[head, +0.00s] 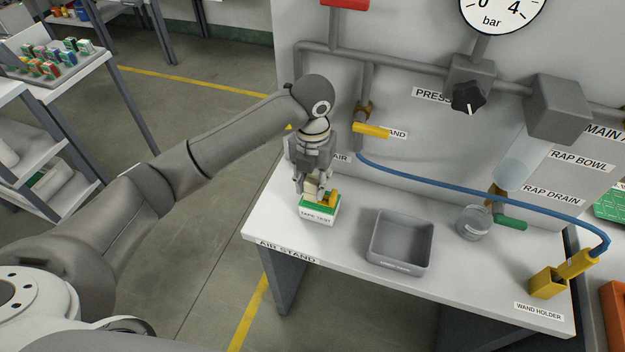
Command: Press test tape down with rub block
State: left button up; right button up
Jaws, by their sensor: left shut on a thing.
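The tape test block (319,214), white in front with a green top, stands at the left end of the white bench and carries the label "TAPE TEST". A small yellow piece (331,197) shows on its top at the right. My left gripper (312,187) points down right over this block. It is shut on a small beige block, which looks like the rub block (310,188). The fingers hide part of it, and I cannot tell whether it touches the green top. The test tape itself is not clearly visible. My right gripper is not in view.
A grey open tray (372,240) stands right of the test block, with a glass jar (473,222) beyond it. A blue hose (455,190) runs across the bench to the yellow wand holder (546,284). The panel with pipes and a yellow-handled valve (371,130) rises behind.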

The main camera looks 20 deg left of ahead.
pick_arm(q)
jog(key=shift+s+f, duration=0.1)
dwell(0.4)
jog(key=shift+r+p, duration=0.55)
jog(key=shift+r, duration=0.2)
jog(key=shift+r+p, duration=1.65)
jog(key=shift+r, duration=1.2)
jog(key=shift+f, duration=0.2)
notch_tip(320, 180, down, 6)
jog(key=b, duration=0.4)
jog(key=shift+r+b, duration=0.25)
jog(key=shift+b, duration=0.1)
jog(key=shift+f+b, duration=0.5)
jog(key=shift+f, duration=0.15)
